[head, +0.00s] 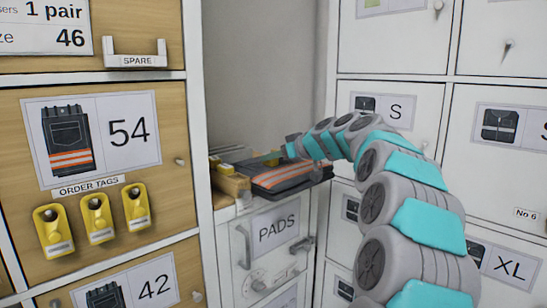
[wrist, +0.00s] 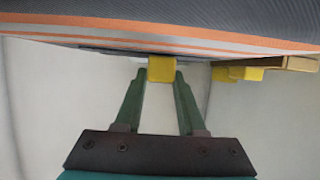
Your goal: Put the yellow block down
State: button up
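The yellow block (wrist: 160,69) sits between the two green fingertips of my gripper (wrist: 161,77) in the wrist view, with both fingers close against its sides. In the head view my gripper (head: 270,157) reaches into the recess, by the folded dark trousers with orange and pale bands (head: 283,176). The trousers also show along the top of the wrist view (wrist: 150,25). The held block is hard to make out in the head view. I cannot tell whether it touches anything below.
A wooden tray (head: 230,187) with yellow pieces (head: 224,169) stands left of the trousers, on top of the PADS cabinet (head: 272,233). White lockers (head: 395,101) flank the recess at right. Wooden doors with yellow order tags (head: 99,218) are at left.

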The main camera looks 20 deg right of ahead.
jog(key=o, duration=0.4)
jog(key=shift+r, duration=0.1)
jog(key=shift+r+p, duration=0.25)
jog(key=shift+p, duration=0.15)
jog(key=b+v, duration=0.1)
jog(key=v, duration=1.1)
jog(key=shift+f, duration=0.1)
